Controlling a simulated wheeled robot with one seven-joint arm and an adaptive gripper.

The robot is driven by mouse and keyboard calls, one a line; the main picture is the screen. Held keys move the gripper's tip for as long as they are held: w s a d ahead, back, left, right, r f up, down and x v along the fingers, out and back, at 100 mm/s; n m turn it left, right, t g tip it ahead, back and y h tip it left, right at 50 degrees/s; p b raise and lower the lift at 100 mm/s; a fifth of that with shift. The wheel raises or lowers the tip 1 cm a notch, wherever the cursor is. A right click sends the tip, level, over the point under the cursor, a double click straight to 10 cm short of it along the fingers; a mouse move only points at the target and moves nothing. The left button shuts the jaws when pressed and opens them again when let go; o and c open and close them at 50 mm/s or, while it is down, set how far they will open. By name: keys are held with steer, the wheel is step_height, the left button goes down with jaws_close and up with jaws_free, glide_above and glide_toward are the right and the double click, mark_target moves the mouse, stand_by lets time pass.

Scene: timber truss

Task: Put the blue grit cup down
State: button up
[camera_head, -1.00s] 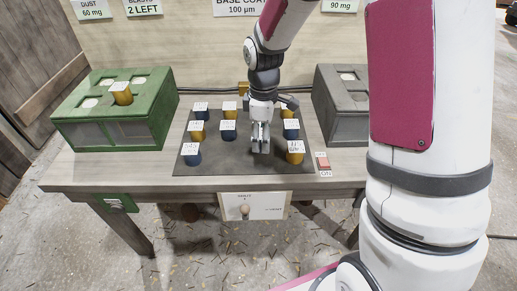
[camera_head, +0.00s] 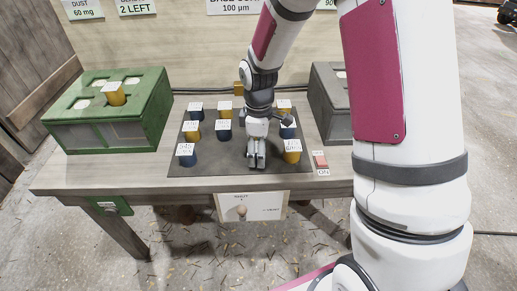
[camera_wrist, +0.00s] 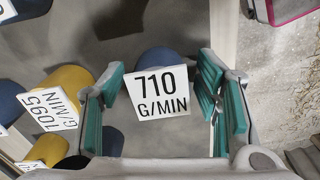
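A blue cup with a white "710 G/MIN" label (camera_wrist: 158,92) stands between my gripper's two teal-padded fingers in the wrist view. The fingers are apart, with a visible gap between the label and the right pad. In the head view my gripper (camera_head: 256,162) is low over the front of the dark mat (camera_head: 222,166). I cannot make out the cup between its fingers there. Several blue and yellow labelled cups stand on the mat, among them a blue one at front left (camera_head: 186,160) and a yellow one at front right (camera_head: 292,156).
A green box (camera_head: 105,132) with a yellow cup (camera_head: 115,98) on top stands at left. A grey box (camera_head: 328,105) stands at right, partly hidden by my arm. In the wrist view a yellow "1095" cup (camera_wrist: 66,80) is close to the left finger.

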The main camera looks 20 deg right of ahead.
steer(key=s+r+m+p, duration=0.1)
steer(key=s+r, duration=0.2)
steer(key=r, duration=0.6)
steer(key=s+r+m+p, duration=0.1)
steer(key=s+r+p, duration=0.1)
steer(key=r, duration=0.7)
steer(key=s+r+m, duration=0.2)
steer(key=s+m, duration=0.1)
steer(key=s, duration=0.6)
steer(key=s+r+m+t, duration=0.1)
steer(key=s+m, duration=0.3)
steer(key=s, duration=0.4)
steer(key=s+r+m, duration=0.3)
steer(key=s+r, duration=0.1)
steer(key=s, duration=0.5)
steer(key=shift+s, duration=0.3)
steer(key=shift+a+r, duration=0.1)
step_height(320, 180, up, 16)
steer(key=t+p, duration=0.3)
steer(key=p, duration=1)
steer(key=shift+f+p, duration=0.25)
steer(key=shift+p, duration=0.05)
